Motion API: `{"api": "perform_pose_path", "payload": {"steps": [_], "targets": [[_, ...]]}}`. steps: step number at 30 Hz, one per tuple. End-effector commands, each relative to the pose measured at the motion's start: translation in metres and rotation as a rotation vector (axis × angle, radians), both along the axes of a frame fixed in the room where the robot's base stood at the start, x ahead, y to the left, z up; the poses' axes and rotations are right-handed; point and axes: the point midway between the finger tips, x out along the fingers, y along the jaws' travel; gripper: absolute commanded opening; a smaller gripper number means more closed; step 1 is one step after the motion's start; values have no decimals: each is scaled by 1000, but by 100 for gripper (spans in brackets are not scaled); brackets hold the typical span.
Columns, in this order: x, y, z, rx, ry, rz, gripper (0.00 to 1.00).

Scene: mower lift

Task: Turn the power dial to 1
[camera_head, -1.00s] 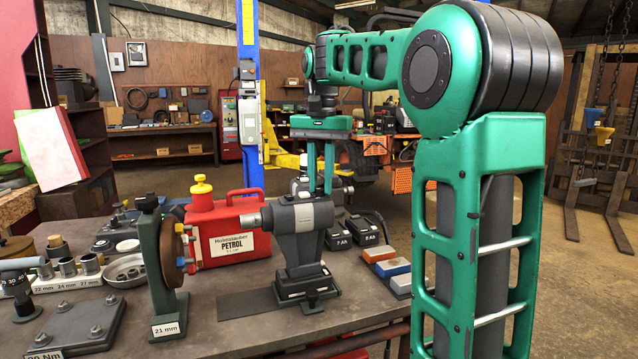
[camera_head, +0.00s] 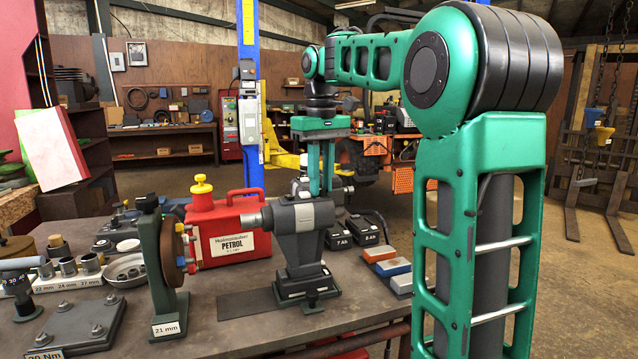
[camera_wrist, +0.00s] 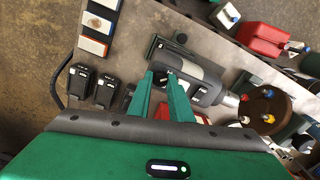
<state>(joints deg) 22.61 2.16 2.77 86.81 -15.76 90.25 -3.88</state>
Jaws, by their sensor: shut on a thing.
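The grey impact wrench (camera_head: 303,222) stands upright on its battery foot on the bench, its nose pointing left at the round brown disc (camera_head: 172,250) on a green stand. It also shows in the wrist view (camera_wrist: 200,80). My gripper (camera_head: 320,192) points straight down at the wrench's rear top. In the wrist view, my fingertips (camera_wrist: 162,77) close around a small dark knob, apparently the power dial (camera_wrist: 161,71). The fingers cover most of it, so its numbers and setting cannot be read.
A red petrol can (camera_head: 225,228) stands behind the wrench's nose. Two black batteries (camera_head: 350,232) and several coloured blocks (camera_head: 388,265) sit to the right. Sockets (camera_head: 68,268) and a torque plate (camera_head: 75,325) fill the left. The bench front centre is clear.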

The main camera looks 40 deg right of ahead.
Motion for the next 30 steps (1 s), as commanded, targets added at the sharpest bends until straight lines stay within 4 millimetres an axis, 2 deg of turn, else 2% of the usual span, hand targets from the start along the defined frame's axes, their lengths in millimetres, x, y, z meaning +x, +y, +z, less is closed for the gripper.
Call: {"api": "perform_pose_path", "payload": {"steps": [12,29,30], "targets": [[0,1,-3,3,9,194,0],[0,1,-3,3,6,222,0],[0,1,-3,3,6,222,25]]}}
